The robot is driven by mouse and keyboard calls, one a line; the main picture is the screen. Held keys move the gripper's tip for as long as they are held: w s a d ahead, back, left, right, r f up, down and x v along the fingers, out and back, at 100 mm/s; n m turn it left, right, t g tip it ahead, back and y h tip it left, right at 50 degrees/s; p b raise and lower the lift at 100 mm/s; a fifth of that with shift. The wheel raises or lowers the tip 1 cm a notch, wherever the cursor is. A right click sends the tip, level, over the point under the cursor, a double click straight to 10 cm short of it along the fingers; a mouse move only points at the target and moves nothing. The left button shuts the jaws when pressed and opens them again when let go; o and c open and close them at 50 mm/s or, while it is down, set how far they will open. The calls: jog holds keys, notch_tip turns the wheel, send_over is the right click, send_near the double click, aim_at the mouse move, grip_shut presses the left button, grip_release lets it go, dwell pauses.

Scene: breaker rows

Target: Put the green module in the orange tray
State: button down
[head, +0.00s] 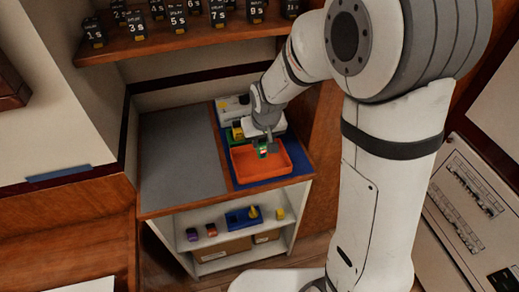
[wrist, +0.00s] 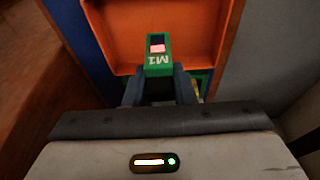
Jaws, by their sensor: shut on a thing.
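The green module (wrist: 158,62), marked M1 with a small red and dark window, is held between the fingers of my gripper (wrist: 160,88) in the wrist view. In the head view the green module (head: 262,149) shows small below my gripper (head: 268,136), over the back part of the orange tray. The orange tray (head: 288,174) lies on a blue mat on the cabinet top. In the wrist view the tray (wrist: 203,62) is behind and beneath the module. I cannot tell whether the module touches the tray floor.
Behind the tray are a yellow item (head: 237,131) and a pale device (head: 233,106). A shelf (head: 190,41) with numbered dark blocks hangs above. A lower shelf holds a blue bin (head: 243,217) and small modules.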

aim_at(261, 151)
jog(key=shift+s+a+f, duration=0.1)
jog(key=shift+s+f, duration=0.05)
jog(key=shift+f, duration=1.9)
jog(key=shift+f, duration=0.15)
jog(key=c, duration=1.7)
grip_release()
jog(key=shift+f, duration=0.1)
jog(key=o, duration=0.5)
